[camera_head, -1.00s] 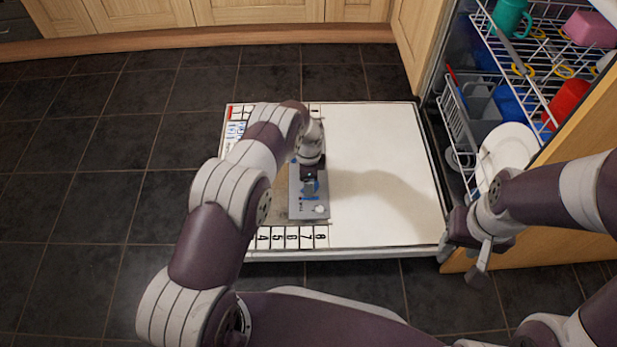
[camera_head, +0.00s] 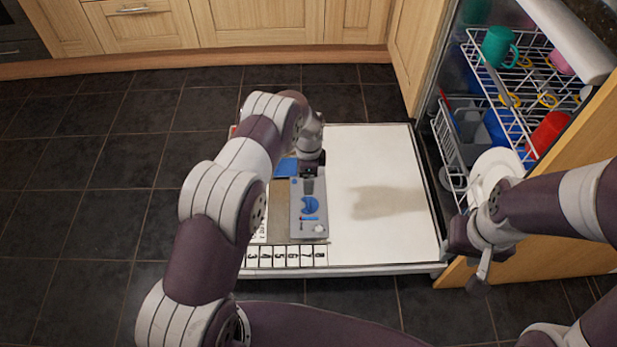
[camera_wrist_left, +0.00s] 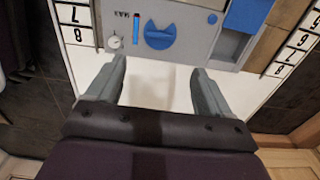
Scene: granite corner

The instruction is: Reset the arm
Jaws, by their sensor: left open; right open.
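My left gripper (camera_head: 308,188) is over the far end of a grey panel (camera_head: 310,230) with a blue knob (camera_head: 310,205). In the left wrist view, its two fingers (camera_wrist_left: 160,68) are spread with nothing between them, and the blue knob (camera_wrist_left: 160,34) lies just beyond their tips. My right gripper (camera_head: 482,266) is at the right, in front of the dishwasher, open, with no object visible in it.
An open dishwasher at the right has wire racks (camera_head: 515,95) holding a green mug (camera_head: 498,46), a red cup (camera_head: 548,132) and a white plate (camera_head: 495,172). Numbered tiles (camera_head: 285,256) line the board's near edge. Wooden cabinets (camera_head: 265,22) stand behind. Dark floor at left is clear.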

